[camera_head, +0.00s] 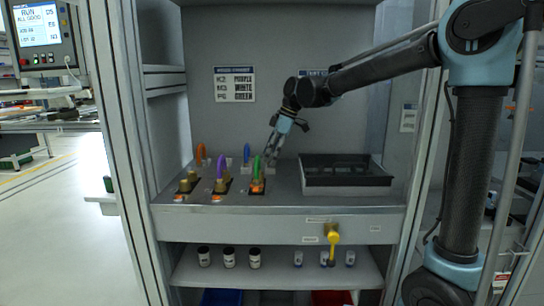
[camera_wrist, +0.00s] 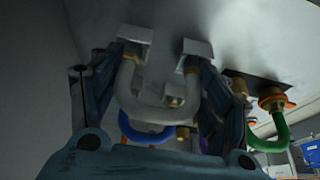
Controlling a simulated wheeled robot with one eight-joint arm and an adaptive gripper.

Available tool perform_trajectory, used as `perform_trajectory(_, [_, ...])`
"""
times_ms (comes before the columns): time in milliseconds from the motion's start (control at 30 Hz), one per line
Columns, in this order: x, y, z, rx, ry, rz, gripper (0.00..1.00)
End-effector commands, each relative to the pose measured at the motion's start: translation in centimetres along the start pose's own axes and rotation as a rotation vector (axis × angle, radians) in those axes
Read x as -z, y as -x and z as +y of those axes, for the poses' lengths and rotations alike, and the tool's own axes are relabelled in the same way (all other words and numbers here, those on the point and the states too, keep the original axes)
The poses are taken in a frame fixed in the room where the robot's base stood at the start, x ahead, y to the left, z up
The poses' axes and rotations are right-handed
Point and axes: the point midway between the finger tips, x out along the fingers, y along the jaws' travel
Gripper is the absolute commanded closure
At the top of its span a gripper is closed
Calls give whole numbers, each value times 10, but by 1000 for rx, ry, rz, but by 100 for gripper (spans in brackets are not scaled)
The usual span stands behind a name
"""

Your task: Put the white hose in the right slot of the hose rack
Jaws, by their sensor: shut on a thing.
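The white hose (camera_wrist: 150,112) is a pale U-shaped loop between the two dark fingers of my gripper (camera_wrist: 158,70) in the wrist view. My gripper is shut on it. Its ends meet two pale square blocks of the hose rack (camera_wrist: 134,34); I cannot tell whether they are fully seated. In the head view my gripper (camera_head: 270,152) is at the back right of the row of hoses, right of the blue hose (camera_head: 247,153), over the pale rack blocks (camera_head: 271,166). The white hose is too small to make out there.
The orange hose (camera_head: 201,153) stands at the back left. The purple hose (camera_head: 221,166) and green hose (camera_head: 257,168) stand on brass fittings in front. A dark-rimmed grey tray (camera_head: 345,188) is on the right. A yellow valve handle (camera_head: 333,238) is on the front panel.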

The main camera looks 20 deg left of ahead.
Motion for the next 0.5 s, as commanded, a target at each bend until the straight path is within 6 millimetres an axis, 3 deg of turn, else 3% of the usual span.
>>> perform_trajectory(167, [0,-1,0,0,0,1,54])
perform_trajectory(200, [0,-1,0,0,0,1,24])
perform_trajectory(267, [0,-1,0,0,0,1,10])
perform_trajectory(500, [0,-1,0,0,0,0,10])
